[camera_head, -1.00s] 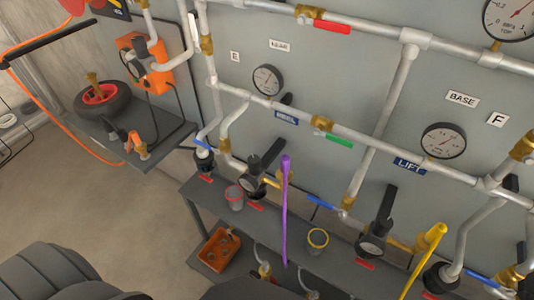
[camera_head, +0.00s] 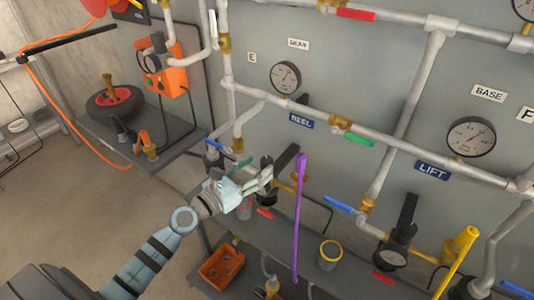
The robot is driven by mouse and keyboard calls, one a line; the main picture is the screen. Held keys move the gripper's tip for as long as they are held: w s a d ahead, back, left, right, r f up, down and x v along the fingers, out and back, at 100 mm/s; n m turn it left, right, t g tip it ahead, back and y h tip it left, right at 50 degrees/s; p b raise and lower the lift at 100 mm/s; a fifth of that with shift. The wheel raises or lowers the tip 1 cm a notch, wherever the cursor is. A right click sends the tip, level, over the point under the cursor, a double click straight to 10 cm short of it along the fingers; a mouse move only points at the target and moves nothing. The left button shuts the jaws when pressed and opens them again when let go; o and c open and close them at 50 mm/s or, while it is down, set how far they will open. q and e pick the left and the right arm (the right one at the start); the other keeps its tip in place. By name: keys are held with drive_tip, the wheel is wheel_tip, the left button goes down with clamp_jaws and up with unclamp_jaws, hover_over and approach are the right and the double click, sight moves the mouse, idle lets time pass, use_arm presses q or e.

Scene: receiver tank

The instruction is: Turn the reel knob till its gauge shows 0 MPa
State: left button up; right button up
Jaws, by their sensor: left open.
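The blue REEL label (camera_head: 301,121) is on the grey panel. Below it is a black regulator-like unit with a thick black knob or handle (camera_head: 286,160), which I take as the reel knob. My left gripper (camera_head: 266,181) is open, with its fingers just left of and below that black part. I cannot tell whether they touch it. The unit's small gauge face is hidden behind the gripper. A round dial (camera_head: 285,77) sits on the panel above the REEL label; its reading is too small to tell. My right gripper is not in view.
A purple rod (camera_head: 300,215) stands just right of the unit. The LIFT unit (camera_head: 391,257), with its black handle, and a yellow handle (camera_head: 463,245) are farther right. An orange bin (camera_head: 222,265) is on the lower shelf. Pipes with coloured levers cross the panel.

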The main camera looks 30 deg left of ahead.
sight(262, 164)
use_arm(q)
drive_tip(key=x, duration=0.5)
drive_tip(key=shift+f, duration=0.15)
drive_tip(key=shift+c, duration=0.3)
